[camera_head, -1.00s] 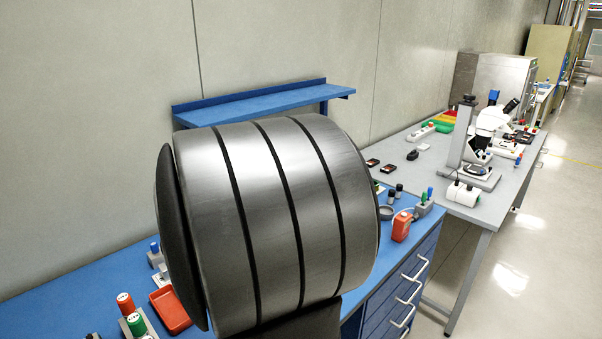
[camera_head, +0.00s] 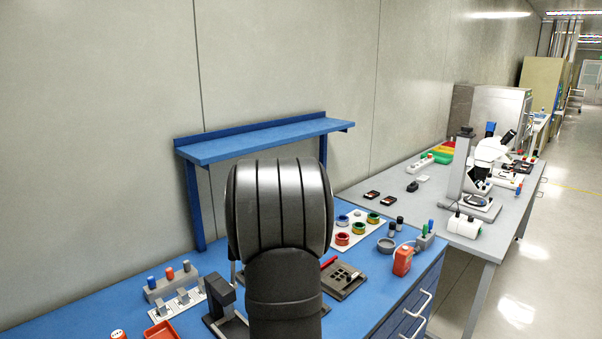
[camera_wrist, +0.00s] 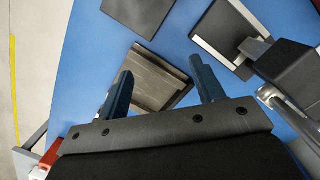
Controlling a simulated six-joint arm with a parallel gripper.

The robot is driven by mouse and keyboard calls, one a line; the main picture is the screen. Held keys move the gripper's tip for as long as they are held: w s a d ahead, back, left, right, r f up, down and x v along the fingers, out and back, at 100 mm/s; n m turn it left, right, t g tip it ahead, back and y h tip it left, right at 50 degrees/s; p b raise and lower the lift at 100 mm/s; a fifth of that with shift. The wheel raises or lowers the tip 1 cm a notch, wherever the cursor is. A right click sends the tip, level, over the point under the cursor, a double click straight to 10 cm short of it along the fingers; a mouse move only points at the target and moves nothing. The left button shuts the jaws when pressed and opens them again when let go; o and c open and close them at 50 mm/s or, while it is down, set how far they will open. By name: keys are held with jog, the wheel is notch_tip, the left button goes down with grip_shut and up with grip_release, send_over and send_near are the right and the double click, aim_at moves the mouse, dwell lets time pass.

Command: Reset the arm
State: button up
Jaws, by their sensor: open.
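My gripper (camera_wrist: 165,88) shows in the wrist view with its two dark blue fingers spread apart and nothing between them. It hangs above the blue bench (camera_head: 375,300). Beyond the fingertips lies a grey-brown tray-like block (camera_wrist: 155,80), apart from or below the fingers; I cannot tell the gap. In the head view my dark arm fills the lower middle and hides the gripper.
A blue shelf (camera_head: 265,138) stands behind the arm. A white plate with coloured spools (camera_head: 372,218), a dark slotted tray (camera_head: 345,280), a red bottle (camera_head: 403,261) and a red bin (camera_head: 162,331) are on the bench. A microscope (camera_head: 490,155) stands farther right.

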jog(key=w+d+f, duration=0.1)
jog(key=d, duration=0.1)
jog(key=w+d+f+m, duration=0.1)
jog(key=w+d+f, duration=0.1)
jog(key=w+d+f+m, duration=0.1)
jog(key=d+f, duration=0.1)
jog(key=shift+w, duration=0.15)
jog(key=shift+s+d+f+n, duration=0.1)
jog(key=shift+s+f+n, duration=0.3)
jog(key=shift+s+f, duration=0.15)
jog(key=shift+o, duration=0.2)
